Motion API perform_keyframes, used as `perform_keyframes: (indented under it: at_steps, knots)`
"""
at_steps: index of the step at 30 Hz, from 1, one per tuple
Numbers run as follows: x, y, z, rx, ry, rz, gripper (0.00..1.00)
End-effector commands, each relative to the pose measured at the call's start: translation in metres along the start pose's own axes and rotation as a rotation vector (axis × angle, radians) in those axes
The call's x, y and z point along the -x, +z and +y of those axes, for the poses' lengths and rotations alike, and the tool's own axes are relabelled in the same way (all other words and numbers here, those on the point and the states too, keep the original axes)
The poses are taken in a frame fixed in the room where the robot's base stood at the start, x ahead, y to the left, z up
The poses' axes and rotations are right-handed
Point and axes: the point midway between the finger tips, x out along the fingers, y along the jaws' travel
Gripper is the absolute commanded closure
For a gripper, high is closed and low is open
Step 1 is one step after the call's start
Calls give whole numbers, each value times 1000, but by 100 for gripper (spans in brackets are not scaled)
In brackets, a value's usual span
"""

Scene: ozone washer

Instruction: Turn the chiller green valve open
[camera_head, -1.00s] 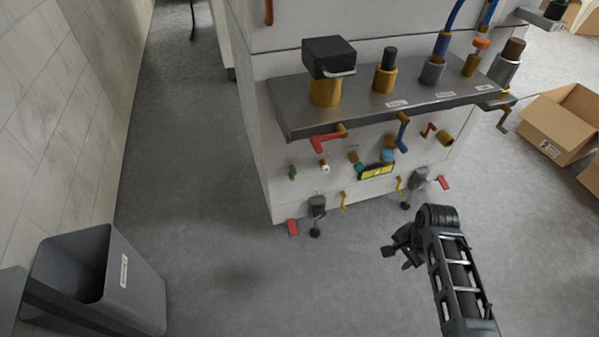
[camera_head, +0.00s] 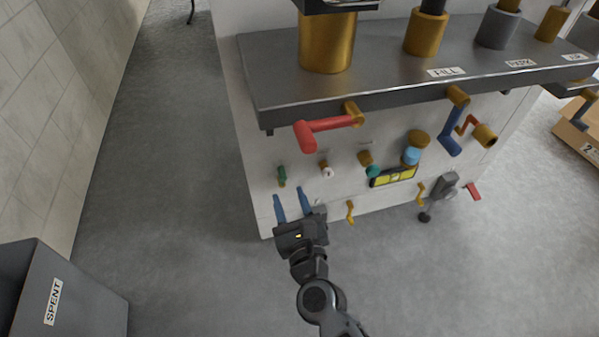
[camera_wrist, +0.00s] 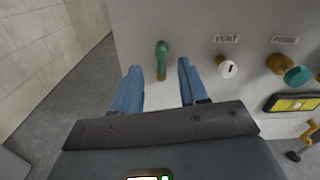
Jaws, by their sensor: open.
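A small green valve handle (camera_head: 281,176) sits on the white panel at the lower left of the machine. In the wrist view the green handle (camera_wrist: 162,60) stands upright, just beyond and between my blue fingertips. My gripper (camera_head: 292,196) is open and empty, with its fingers pointing at the panel just below the green handle. The gripper in the wrist view (camera_wrist: 160,82) has its fingers apart on either side of the handle's line. I cannot tell whether they touch anything. No label above this handle is readable.
A white knob marked VENT (camera_wrist: 228,68) and a teal knob on a brass stem (camera_wrist: 297,75) are to the right. A red lever (camera_head: 325,128) hangs above, under the grey shelf (camera_head: 400,85). A grey SPENT bin (camera_head: 85,300) stands at lower left.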

Motion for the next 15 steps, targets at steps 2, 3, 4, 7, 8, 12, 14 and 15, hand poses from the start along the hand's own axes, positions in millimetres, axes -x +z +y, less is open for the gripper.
perform_keyframes:
  at_steps: [2,3,4,7,8,12,14,15]
  knots:
    - [-4,1,1,-13,-4,-3,57]
    - [-8,1,1,-13,-5,-4,57]
    - [-11,1,1,-12,-5,-4,57]
    - [-26,2,0,-10,-5,-4,57]
    - [-31,1,0,-9,-5,-4,57]
    - [-52,1,0,-9,-5,-3,57]
    - [-60,0,0,-9,-5,-3,57]
    - [-64,0,0,-8,-5,-3,57]
